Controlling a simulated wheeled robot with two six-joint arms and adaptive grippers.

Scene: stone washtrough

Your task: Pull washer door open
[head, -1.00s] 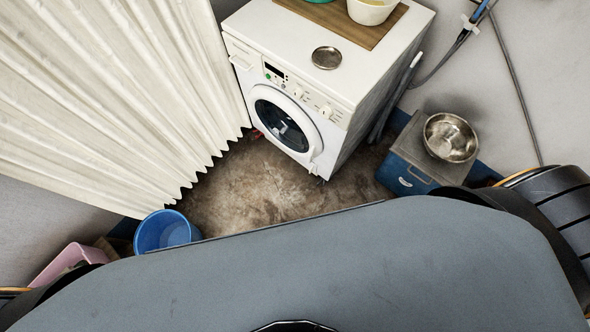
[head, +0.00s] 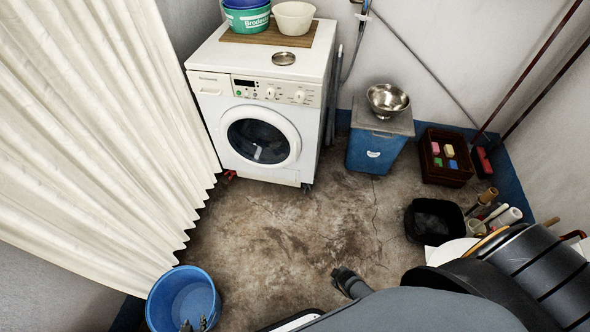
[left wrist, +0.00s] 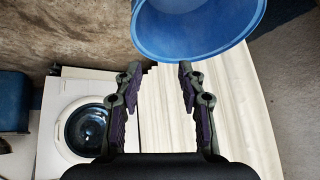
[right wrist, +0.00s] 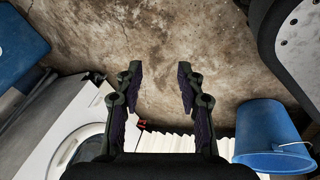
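The white washer (head: 315,95) stands against the back wall in the head view. Its round door (head: 290,150), a white ring around dark glass, looks shut. The door also shows upside down in the left wrist view (left wrist: 62,128) and partly in the right wrist view (right wrist: 88,152). My left gripper (head: 193,324) shows at the bottom of the head view, over the blue bucket and well away from the door. In the left wrist view its fingers (left wrist: 158,78) are apart and empty. My right gripper (right wrist: 157,78) is also open and empty, above the floor, not touching the door.
A blue bucket (head: 172,295) stands at lower left, beside a white curtain (head: 100,130). A blue box (head: 365,155) with a metal bowl (head: 387,99) stands right of the washer. A brown crate (head: 440,172) and black bin (head: 425,235) are farther right. The floor before the washer is clear.

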